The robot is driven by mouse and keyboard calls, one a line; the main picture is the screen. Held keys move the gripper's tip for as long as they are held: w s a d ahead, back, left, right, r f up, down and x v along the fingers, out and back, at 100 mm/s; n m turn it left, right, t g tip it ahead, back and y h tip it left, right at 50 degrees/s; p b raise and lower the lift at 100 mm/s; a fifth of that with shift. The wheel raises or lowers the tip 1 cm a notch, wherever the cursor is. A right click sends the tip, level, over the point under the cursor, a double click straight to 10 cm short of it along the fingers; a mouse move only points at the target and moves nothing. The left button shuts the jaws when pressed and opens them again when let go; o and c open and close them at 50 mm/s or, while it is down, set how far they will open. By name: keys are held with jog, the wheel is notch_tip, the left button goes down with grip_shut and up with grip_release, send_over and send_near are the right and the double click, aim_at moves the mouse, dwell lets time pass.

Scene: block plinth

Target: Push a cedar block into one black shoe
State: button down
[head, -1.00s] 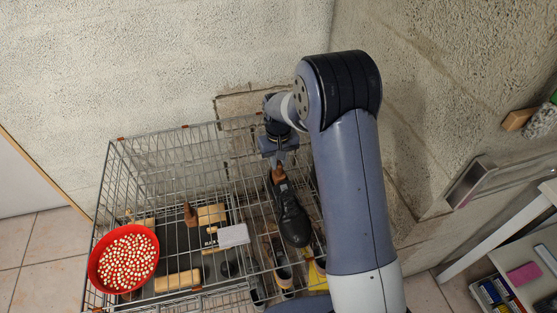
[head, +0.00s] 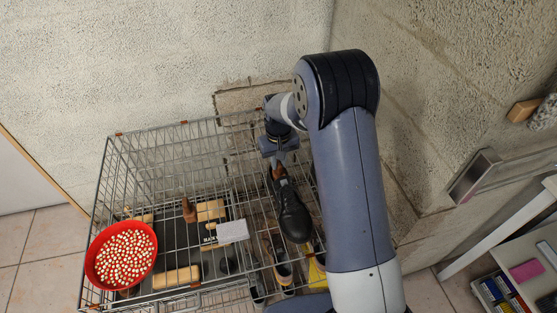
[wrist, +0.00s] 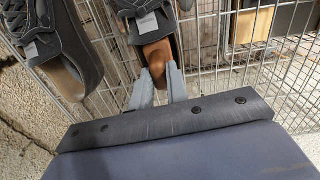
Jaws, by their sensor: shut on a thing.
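A black shoe (head: 292,215) lies on the wire cage, its toe towards the bottom of the head view and its heel end at my gripper. It also shows in the wrist view (wrist: 147,10). A brown cedar block (wrist: 157,52) is at the shoe's opening; its front part is hidden inside. My gripper (wrist: 160,82) is shut on the block's rounded back end, and it shows at the shoe's heel in the head view (head: 279,163). A second dark shoe (wrist: 68,45) is at the left of the wrist view. Another brown cedar piece (head: 188,209) stands left of the shoe.
The wire cage (head: 150,142) fills the middle. A red bowl (head: 92,265) of pale pellets is at its left corner. Wooden brushes (head: 177,277) and a white card (head: 232,231) lie near it. Other shoes (head: 281,268) show lower down. A rough wall (head: 430,100) rises at right.

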jog(key=shift+f+b, duration=0.6)
jog(key=shift+f, duration=0.35)
jog(key=c, duration=0.8)
grip_release()
jog(key=shift+r+p, duration=1.6)
jog(key=shift+r, duration=1)
jog(key=shift+s, duration=0.1)
